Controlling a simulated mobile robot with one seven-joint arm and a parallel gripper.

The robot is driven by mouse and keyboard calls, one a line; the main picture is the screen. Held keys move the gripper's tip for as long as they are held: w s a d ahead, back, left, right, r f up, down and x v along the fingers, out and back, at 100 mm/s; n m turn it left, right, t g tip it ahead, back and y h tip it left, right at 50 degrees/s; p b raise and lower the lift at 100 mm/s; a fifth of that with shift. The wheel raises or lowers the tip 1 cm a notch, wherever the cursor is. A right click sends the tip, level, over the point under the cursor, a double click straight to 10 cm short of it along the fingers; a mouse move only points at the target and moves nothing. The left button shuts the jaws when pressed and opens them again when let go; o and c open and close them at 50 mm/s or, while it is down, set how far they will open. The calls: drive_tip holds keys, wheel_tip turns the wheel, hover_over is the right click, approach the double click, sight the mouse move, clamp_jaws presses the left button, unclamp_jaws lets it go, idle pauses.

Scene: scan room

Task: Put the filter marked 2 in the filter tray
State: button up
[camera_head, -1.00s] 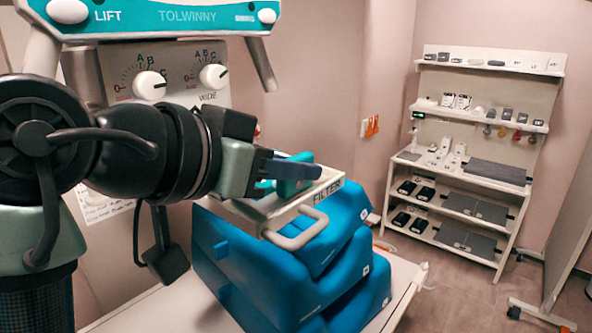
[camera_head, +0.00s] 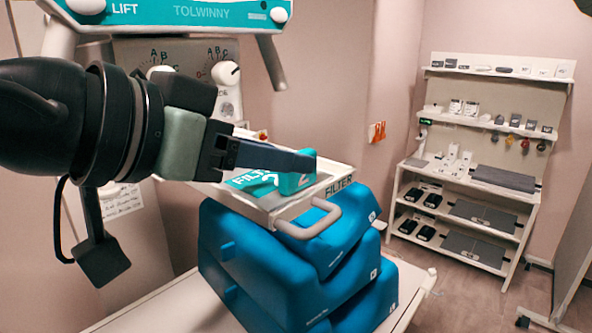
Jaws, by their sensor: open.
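The filter tray (camera_head: 341,186) is a white, shallow tray labelled FILTER with a grey loop handle at its front. A teal filter (camera_head: 250,181) with white lettering, including a 2, lies inside the tray. Its raised teal grip (camera_head: 296,182) sits towards the tray's right end. My gripper (camera_head: 303,163) is open, with a long dark finger reaching over the filter from the left. The finger hides part of the filter, and I cannot tell whether it touches the grip. The other finger is hard to make out.
Several blue wedge cushions (camera_head: 285,262) are stacked under the tray on a white table (camera_head: 185,303). A machine (camera_head: 200,12) with dials hangs behind my arm. A shelf rack (camera_head: 470,185) holding small items and flat panels stands at the right, with clear floor before it.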

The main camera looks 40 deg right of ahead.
drive_tip(key=w+b+v, duration=0.1)
drive_tip(key=b+v, duration=0.1)
drive_tip(key=v, duration=0.5)
drive_tip(key=w+a+r+n+t, duration=0.35)
drive_tip(key=w+n+t, duration=0.55)
drive_tip(key=t, duration=0.7)
drive_tip(key=s+a+r+n+t+y, duration=0.3)
drive_tip(key=s+a+n+t+y, duration=0.5)
drive_tip(key=a+t+y, duration=0.2)
drive_tip(key=shift+s+a+y, duration=0.4)
drive_tip(key=shift+a+y, duration=0.95)
drive_tip(key=shift+y, duration=0.35)
drive_tip(key=shift+r, duration=0.15)
